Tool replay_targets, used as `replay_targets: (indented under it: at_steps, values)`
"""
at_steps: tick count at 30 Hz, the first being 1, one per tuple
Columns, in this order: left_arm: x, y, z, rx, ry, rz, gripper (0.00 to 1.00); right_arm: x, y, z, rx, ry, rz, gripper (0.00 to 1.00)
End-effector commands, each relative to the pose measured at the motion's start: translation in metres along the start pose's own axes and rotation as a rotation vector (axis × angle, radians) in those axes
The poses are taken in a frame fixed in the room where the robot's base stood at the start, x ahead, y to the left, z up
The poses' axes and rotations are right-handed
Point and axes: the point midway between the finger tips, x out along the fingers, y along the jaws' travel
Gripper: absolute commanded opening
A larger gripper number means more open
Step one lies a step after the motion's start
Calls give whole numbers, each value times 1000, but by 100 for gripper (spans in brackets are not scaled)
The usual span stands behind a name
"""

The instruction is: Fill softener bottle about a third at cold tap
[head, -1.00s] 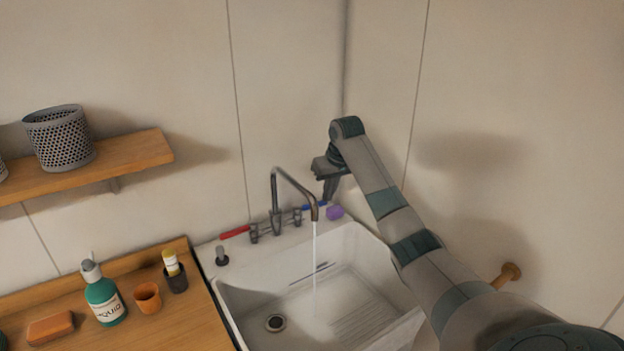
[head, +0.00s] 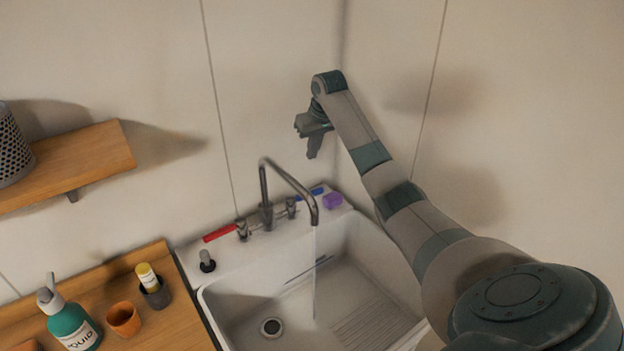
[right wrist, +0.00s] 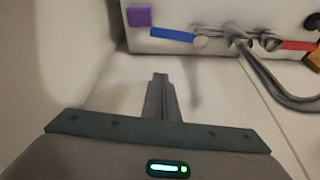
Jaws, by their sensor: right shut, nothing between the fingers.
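The tap (head: 291,186) stands at the back of the white sink, with a faint stream of water (head: 315,265) below its spout. Its blue cold lever (head: 309,193) points right and its red lever (head: 219,233) points left. The blue lever also shows in the right wrist view (right wrist: 172,34). My right gripper (head: 312,153) is shut and empty, in the air above the blue lever and apart from it; its closed fingers show in the right wrist view (right wrist: 160,77). No bottle is identifiable as the softener. My left gripper is out of view.
A purple block (head: 332,200) sits on the sink's back rim. A teal pump bottle (head: 70,325), an orange cup (head: 123,319) and a dark cup (head: 156,294) stand on the wooden counter. A wooden shelf (head: 80,160) is above. The sink basin (head: 365,270) holds no objects.

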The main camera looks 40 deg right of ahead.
Motion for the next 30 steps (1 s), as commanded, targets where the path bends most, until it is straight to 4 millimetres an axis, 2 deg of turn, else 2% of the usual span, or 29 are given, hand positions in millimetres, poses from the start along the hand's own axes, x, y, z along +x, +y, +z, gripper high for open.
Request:
replay_targets:
  at_steps: [11, 30]
  values:
    - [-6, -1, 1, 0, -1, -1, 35, 10, 0, 0, 0, -2, -1, 0]
    - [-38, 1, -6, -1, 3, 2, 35, 93, 0, 0, 1, -2, -1, 0]
